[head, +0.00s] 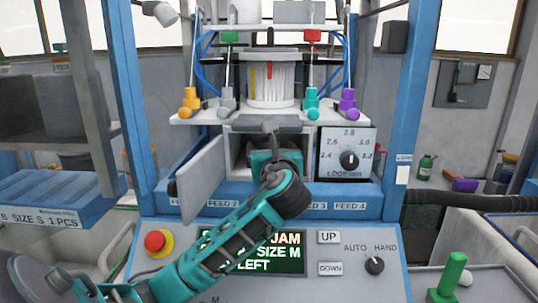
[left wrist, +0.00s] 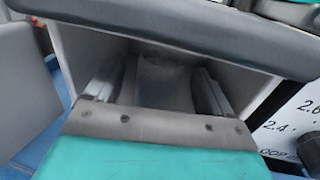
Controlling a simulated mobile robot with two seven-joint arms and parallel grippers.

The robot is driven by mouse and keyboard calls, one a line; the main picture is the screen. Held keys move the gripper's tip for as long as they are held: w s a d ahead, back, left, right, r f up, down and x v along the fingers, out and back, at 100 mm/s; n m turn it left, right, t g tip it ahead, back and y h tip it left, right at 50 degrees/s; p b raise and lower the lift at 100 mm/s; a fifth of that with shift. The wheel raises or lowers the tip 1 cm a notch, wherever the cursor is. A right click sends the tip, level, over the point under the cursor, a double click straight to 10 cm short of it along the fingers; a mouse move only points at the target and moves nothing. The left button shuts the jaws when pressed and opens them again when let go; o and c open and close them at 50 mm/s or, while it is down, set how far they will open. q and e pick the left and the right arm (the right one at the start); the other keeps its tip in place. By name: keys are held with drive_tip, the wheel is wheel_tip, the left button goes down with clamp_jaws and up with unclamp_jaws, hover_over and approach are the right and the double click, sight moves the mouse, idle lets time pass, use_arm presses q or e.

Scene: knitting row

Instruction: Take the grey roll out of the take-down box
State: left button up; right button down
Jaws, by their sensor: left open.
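The take-down box (head: 237,148) is an open, pale compartment in the machine's front. Its door (head: 203,178) stands swung open to the left. My left gripper (head: 264,160) reaches into the box opening; its fingertips are hidden in the head view. In the left wrist view its two fingers (left wrist: 160,88) are apart, inside the box between its walls. A dim grey shape (left wrist: 163,74), probably the grey roll, lies between and beyond the fingers; no contact can be made out. My right gripper is not in view.
A dark grey bar (left wrist: 190,32) crosses the top of the opening, close above my gripper. A dial panel (head: 350,160) is right of the box. Below are a control panel with a display (head: 285,262) and a red button (head: 155,241).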

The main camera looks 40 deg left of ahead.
use_arm(q)
drive_tip(key=c, duration=1.1)
